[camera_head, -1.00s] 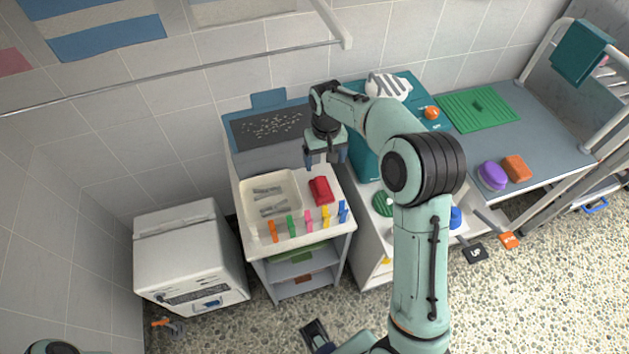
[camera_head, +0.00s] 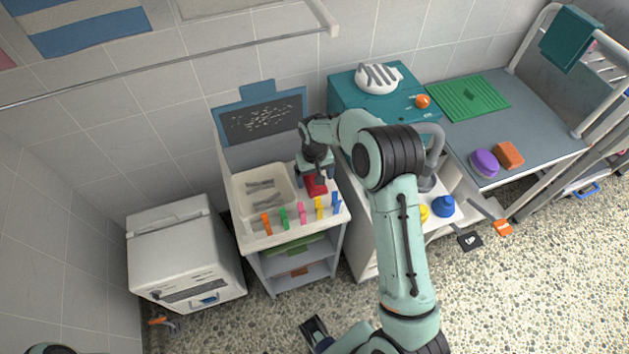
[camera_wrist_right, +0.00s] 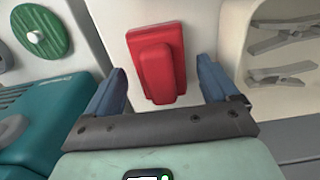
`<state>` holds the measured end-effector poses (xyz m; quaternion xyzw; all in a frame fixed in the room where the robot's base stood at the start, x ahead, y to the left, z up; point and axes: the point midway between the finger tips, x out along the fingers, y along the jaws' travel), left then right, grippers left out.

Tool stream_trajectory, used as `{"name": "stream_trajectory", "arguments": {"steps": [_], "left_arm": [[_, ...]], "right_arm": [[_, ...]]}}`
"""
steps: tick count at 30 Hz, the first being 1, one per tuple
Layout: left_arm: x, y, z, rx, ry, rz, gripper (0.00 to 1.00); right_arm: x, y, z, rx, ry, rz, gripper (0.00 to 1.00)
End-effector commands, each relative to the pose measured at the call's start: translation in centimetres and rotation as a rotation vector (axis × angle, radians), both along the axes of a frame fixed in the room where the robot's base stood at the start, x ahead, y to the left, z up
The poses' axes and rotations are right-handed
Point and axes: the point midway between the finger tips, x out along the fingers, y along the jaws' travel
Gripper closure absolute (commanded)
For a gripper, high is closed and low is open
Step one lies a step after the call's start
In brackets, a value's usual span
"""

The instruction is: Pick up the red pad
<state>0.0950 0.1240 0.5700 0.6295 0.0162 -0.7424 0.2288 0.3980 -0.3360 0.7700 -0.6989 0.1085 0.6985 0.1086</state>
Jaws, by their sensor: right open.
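The red pad (camera_head: 316,187) lies on the white top of the small cart (camera_head: 338,208), right of the cream tray. In the right wrist view the red pad (camera_wrist_right: 160,62) is a flat red plate with a raised red block on it. My right gripper (camera_head: 315,176) is over the pad and hides part of it in the head view. In the right wrist view my right gripper (camera_wrist_right: 162,74) is open, with one blue finger on each side of the pad and visible gaps.
The cream tray (camera_head: 238,193) with grey clips is beside the pad. Several coloured clips, including an orange one (camera_head: 266,223), line the cart's front edge. A teal box (camera_head: 345,98) stands to the right. A dark speckled board (camera_head: 262,122) rises behind.

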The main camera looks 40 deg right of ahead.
Motion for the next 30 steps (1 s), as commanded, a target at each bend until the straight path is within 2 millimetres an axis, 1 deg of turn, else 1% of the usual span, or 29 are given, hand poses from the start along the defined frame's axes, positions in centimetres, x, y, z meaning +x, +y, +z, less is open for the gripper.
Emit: {"name": "stream_trajectory", "arguments": {"steps": [4, 5, 6, 8, 9, 10, 17, 20, 23, 30], "left_arm": [[0.0, 0.0, 0.0, 0.000, 0.000, 0.000, 0.54], [0.0, 0.0, 0.0, 0.000, 0.000, 0.000, 0.54], [0.0, 0.0, 0.0, 0.000, 0.000, 0.000, 0.54], [0.0, 0.0, 0.0, 0.000, 0.000, 0.000, 0.54], [0.0, 0.0, 0.0, 0.000, 0.000, 0.000, 0.54], [0.0, 0.0, 0.0, 0.000, 0.000, 0.000, 0.54], [0.0, 0.0, 0.0, 0.000, 0.000, 0.000, 0.54], [0.0, 0.0, 0.0, 0.000, 0.000, 0.000, 0.54], [0.0, 0.0, 0.1, 0.000, 0.000, 0.000, 0.54], [0.2, 0.0, 0.4, 0.000, -0.002, 0.000, 0.54]], "right_arm": [[0.0, 0.0, 0.0, 0.000, 0.000, 0.001, 0.13], [0.0, 0.0, 0.0, 0.000, 0.000, 0.001, 0.23], [0.0, 0.0, 0.0, 0.000, 0.000, 0.001, 0.36], [0.0, 0.0, 0.0, 0.000, 0.000, 0.001, 0.55], [0.0, 0.0, 0.0, 0.000, 0.000, 0.001, 0.68], [0.0, 0.0, 0.1, 0.000, 0.000, 0.001, 0.74], [0.0, 0.0, 0.1, 0.000, 0.000, 0.001, 0.74], [0.1, 0.0, 0.6, 0.000, -0.001, 0.001, 0.74], [0.1, 0.0, 2.1, -0.001, -0.005, 0.002, 0.74], [0.1, 0.0, 7.0, -0.001, -0.005, 0.002, 0.74]]}}
